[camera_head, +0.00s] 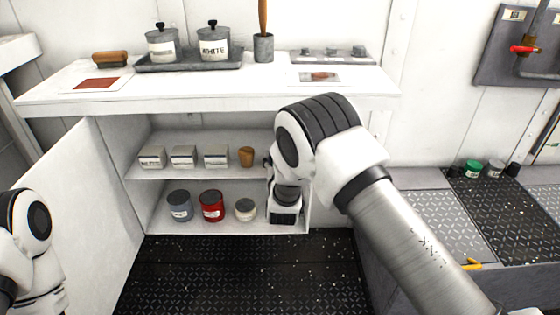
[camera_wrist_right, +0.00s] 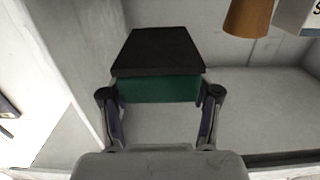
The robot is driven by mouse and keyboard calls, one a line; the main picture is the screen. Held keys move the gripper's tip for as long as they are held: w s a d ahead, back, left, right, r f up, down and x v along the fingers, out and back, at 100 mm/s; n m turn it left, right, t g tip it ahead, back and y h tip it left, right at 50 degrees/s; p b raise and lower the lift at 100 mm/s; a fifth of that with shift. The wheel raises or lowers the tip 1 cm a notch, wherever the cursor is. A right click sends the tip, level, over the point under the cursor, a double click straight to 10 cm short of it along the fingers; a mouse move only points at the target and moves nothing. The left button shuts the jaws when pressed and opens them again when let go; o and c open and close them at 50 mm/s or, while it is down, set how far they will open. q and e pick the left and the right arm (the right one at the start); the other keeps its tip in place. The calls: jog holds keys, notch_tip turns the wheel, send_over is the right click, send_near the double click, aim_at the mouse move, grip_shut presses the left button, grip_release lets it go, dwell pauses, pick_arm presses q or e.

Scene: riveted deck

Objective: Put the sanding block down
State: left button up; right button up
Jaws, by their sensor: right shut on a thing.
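The sanding block (camera_wrist_right: 160,90) shows in the right wrist view, with a green body and a broad dark face. My right gripper (camera_wrist_right: 160,96) is shut on it, one finger at each side of the green part. In the head view my right arm reaches to the right end of the white cabinet (camera_head: 138,195) and hides the block. The wooden cup (camera_head: 246,157) on the upper inner shelf is beside the block, also seen in the wrist view (camera_wrist_right: 248,16). I cannot tell whether the block touches the shelf. My left arm shows at the lower left, its gripper out of frame.
White boxes (camera_head: 184,157) line the upper inner shelf left of the cup. Cans and a jar (camera_head: 211,206) stand on the lower level. The countertop (camera_head: 200,92) holds pots (camera_head: 214,45), a brush (camera_head: 109,58) and cards. The cabinet's right wall is close to the block.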

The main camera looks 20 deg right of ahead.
jog(key=x, duration=0.4)
jog(key=b+x, duration=0.1)
jog(key=x, duration=0.2)
jog(key=shift+f, duration=0.3)
jog(key=shift+w+d+f, duration=0.1)
jog(key=shift+w+f, duration=0.1)
jog(key=shift+w, duration=0.1)
notch_tip(320, 180, down, 3)
jog(key=shift+r+b, duration=0.15)
jog(key=shift+b, duration=0.5)
jog(key=shift+f, duration=0.25)
jog(key=o, duration=1.3)
jog(key=shift+o, duration=0.2)
